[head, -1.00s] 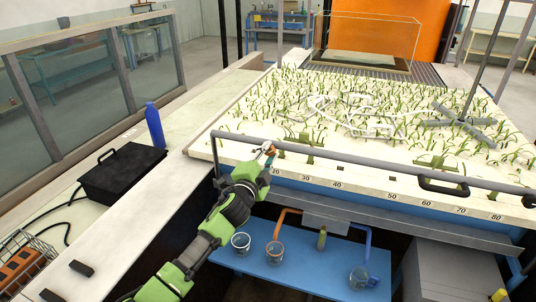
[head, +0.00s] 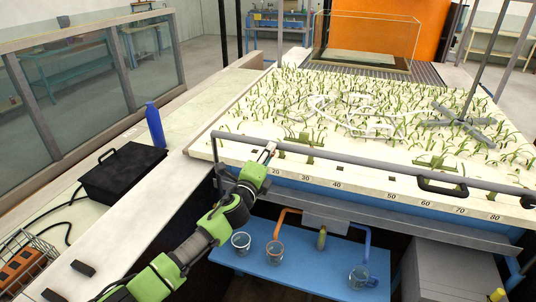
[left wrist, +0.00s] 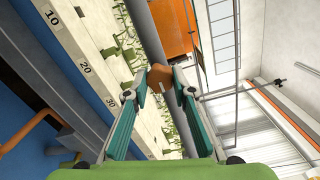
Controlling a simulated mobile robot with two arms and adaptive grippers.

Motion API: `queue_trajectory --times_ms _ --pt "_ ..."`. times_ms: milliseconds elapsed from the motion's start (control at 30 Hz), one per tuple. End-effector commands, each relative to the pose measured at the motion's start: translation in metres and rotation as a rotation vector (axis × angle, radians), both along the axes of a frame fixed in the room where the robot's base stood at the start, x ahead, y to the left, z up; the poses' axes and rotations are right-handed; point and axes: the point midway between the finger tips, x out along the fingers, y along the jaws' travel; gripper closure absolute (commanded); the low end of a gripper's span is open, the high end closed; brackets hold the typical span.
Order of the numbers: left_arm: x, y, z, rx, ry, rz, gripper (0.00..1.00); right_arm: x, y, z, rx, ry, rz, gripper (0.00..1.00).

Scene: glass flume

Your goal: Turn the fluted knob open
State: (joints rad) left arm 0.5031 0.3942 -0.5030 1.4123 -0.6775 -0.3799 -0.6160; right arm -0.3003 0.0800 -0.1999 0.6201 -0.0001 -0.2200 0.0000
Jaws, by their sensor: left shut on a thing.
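The knob (left wrist: 160,78) is a small orange-brown piece at the centre of the left wrist view, close to a grey rail. Its flutes are too small to make out. My left gripper (left wrist: 161,84) is shut on it, one finger on either side, teal pads facing it. In the head view my left gripper (head: 267,153) is at the front rail of the flume bed, near the 20 mark, and mostly hides the knob. My right gripper is not in view.
The grey rail (head: 345,159) runs along the flume's front edge above a numbered scale. A black case (head: 122,171) and blue bottle (head: 154,125) stand at left.

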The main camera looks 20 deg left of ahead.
Motion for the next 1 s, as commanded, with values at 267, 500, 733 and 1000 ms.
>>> queue_trajectory --times_ms 267,500,733,1000 --pt "0.0000 -0.0001 -0.0001 0.020 -0.001 0.000 0.98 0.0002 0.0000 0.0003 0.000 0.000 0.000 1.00" --pt "0.0000 0.0000 -0.0001 0.020 -0.001 0.000 0.98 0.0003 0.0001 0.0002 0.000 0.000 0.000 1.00" --pt "0.0000 0.0001 0.0000 0.018 -0.001 0.000 0.59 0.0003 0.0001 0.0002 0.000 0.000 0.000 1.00" --pt "-0.0037 0.0006 -0.0009 0.018 0.000 0.000 0.59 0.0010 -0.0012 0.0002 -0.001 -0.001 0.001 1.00"
